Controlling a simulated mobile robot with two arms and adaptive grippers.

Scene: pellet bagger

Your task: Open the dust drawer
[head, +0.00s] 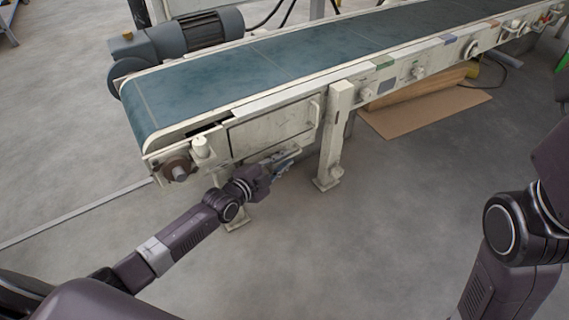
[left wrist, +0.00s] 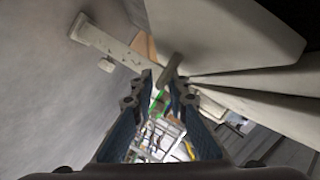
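The dust drawer (head: 272,128) is a flat, off-white front set in the conveyor's side frame below the belt. A pale upright handle (head: 315,112) stands at its right end. The drawer front looks flush with the frame. My left gripper (head: 284,165) is just below the drawer's lower edge, left of the support leg. In the left wrist view its two blue fingers (left wrist: 163,98) are spread with nothing held. My right gripper is out of view.
The conveyor (head: 255,68) crosses the scene, with a grey motor (head: 185,38) at its far left. A support leg (head: 335,135) stands right of the drawer. Cardboard (head: 425,112) lies under the conveyor. The floor in front is clear.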

